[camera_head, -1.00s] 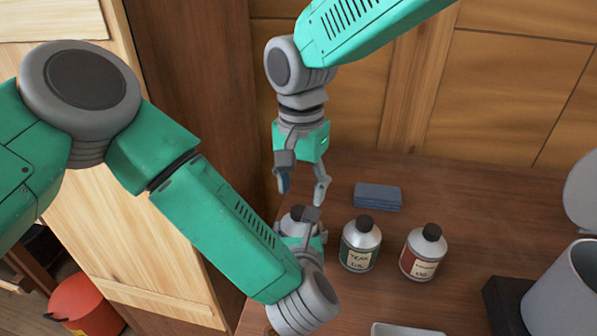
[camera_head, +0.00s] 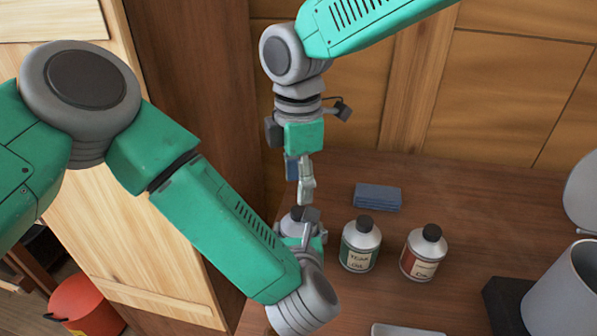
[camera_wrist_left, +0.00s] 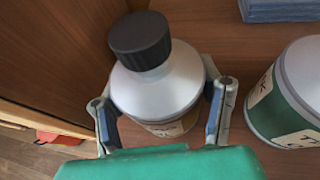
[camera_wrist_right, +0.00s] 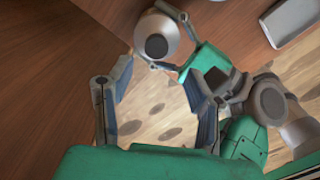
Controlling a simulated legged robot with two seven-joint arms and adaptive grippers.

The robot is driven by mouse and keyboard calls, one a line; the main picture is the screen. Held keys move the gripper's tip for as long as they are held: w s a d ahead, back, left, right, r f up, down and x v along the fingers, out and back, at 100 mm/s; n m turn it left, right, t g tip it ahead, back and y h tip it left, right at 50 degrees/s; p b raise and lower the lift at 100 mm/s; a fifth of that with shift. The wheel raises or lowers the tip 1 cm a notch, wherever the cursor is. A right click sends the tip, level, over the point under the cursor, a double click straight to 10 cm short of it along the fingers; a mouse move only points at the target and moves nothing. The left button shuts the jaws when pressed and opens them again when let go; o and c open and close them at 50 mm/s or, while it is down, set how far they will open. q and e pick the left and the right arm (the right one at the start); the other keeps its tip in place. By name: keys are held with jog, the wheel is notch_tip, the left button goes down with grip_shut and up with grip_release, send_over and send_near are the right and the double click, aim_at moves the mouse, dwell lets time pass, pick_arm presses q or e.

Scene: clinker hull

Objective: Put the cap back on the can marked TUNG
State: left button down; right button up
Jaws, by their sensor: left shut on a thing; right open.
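A silver can (camera_wrist_left: 158,88) stands between the fingers of my left gripper (camera_head: 302,232), which is shut on its body. A black cap (camera_wrist_left: 140,38) sits on top of this can's neck; I cannot tell whether it is tight. The can's pale label (camera_wrist_left: 172,128) is mostly hidden and its words are unreadable. My right gripper (camera_head: 299,184) is open and empty, just above the cap. In the right wrist view the capped can (camera_wrist_right: 157,32) lies beyond my open right fingers (camera_wrist_right: 158,85).
A green-labelled teak oil can (camera_head: 360,245) and a red-labelled can (camera_head: 424,253), both capped, stand to the right. Blue blocks (camera_head: 377,197) lie behind them. A grey pot (camera_head: 565,295) and a tray (camera_head: 400,330) are nearer. A wooden wall (camera_head: 480,90) closes the back.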

aim_at(299, 209)
jog(key=n, duration=0.4)
jog(key=shift+r+n, duration=0.2)
jog(key=shift+n, duration=0.1)
jog(key=n, duration=0.4)
jog(key=shift+w+r+n, duration=0.15)
jog(key=shift+n, duration=0.15)
jog(key=n, duration=0.7)
jog(key=shift+w+r, duration=0.1)
jog(key=shift+r, duration=0.15)
jog(key=shift+f, duration=4)
